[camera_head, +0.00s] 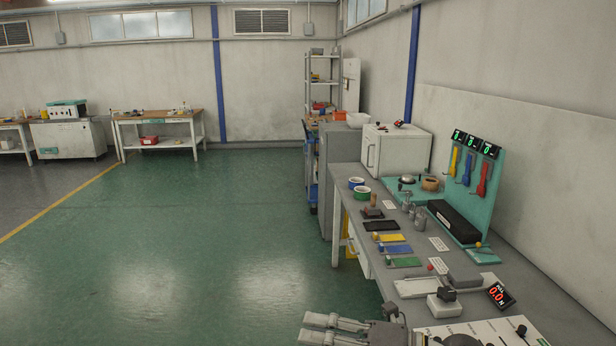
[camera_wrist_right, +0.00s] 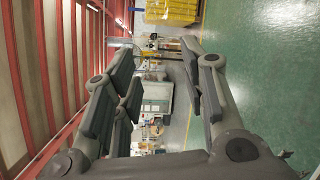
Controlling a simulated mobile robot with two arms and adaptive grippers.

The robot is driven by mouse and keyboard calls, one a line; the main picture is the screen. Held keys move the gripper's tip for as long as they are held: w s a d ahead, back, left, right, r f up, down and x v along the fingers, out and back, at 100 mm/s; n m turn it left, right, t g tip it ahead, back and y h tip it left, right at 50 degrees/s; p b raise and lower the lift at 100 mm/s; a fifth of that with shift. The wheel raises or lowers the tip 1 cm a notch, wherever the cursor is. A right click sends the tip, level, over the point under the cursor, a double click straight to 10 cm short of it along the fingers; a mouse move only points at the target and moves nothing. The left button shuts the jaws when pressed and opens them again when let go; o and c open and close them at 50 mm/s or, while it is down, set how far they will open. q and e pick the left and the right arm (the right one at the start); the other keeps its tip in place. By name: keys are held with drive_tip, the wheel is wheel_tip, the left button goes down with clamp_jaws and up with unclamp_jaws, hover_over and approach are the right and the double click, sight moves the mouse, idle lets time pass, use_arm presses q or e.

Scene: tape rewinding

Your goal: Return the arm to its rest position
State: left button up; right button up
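My right gripper (camera_head: 304,328) shows at the bottom of the head view, in front of the workbench's near left edge. Its fingers point left, over the green floor, and its arm runs out of the picture at the bottom. In the right wrist view the right gripper (camera_wrist_right: 158,70) is open, with a wide gap between its fingers and nothing held in it. My left gripper is not in the head view.
A grey workbench (camera_head: 352,213) runs along the right wall, carrying green and blue-rimmed bowls, coloured pads, a white box (camera_head: 397,152) and a tool panel (camera_head: 480,182). A red readout (camera_head: 499,295) stands near its front. The green floor (camera_head: 200,250) left of it is clear.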

drive_tip(key=w+d+r+m+t+h, duration=0.2)
drive_tip(key=d+r+m+t+h, duration=0.15)
drive_tip(key=m+t, duration=0.45)
drive_tip(key=w+d+r+m+t+h, duration=0.1)
drive_tip(key=d+r+m+t+h, duration=0.1)
drive_tip(key=d+m+t, duration=0.6)
drive_tip(key=s+d+f+m+g+h, duration=0.3)
drive_tip(key=d+f+m+g+h, duration=0.3)
drive_tip(key=f+m+h, duration=0.7)
drive_tip(key=s+d+f+m+g+y, duration=0.1)
drive_tip(key=s+f+m+g, duration=0.2)
drive_tip(key=s+f+g, duration=0.55)
drive_tip(key=s+f+m+g+y, duration=0.1)
drive_tip(key=s+f+m+g, duration=0.15)
drive_tip(key=s+f, duration=1)
drive_tip(key=s+f+g, duration=0.1)
drive_tip(key=s+f, duration=0.1)
drive_tip(key=f, duration=1)
drive_tip(key=s+f+g, duration=0.1)
drive_tip(key=s+f, duration=0.2)
drive_tip(key=f, duration=0.9)
drive_tip(key=s+d+f+g, duration=0.1)
drive_tip(key=s+d+f, duration=0.2)
drive_tip(key=s+f, duration=1.1)
drive_tip(key=shift+s+f, duration=0.4)
drive_tip(key=shift+s, duration=0.6)
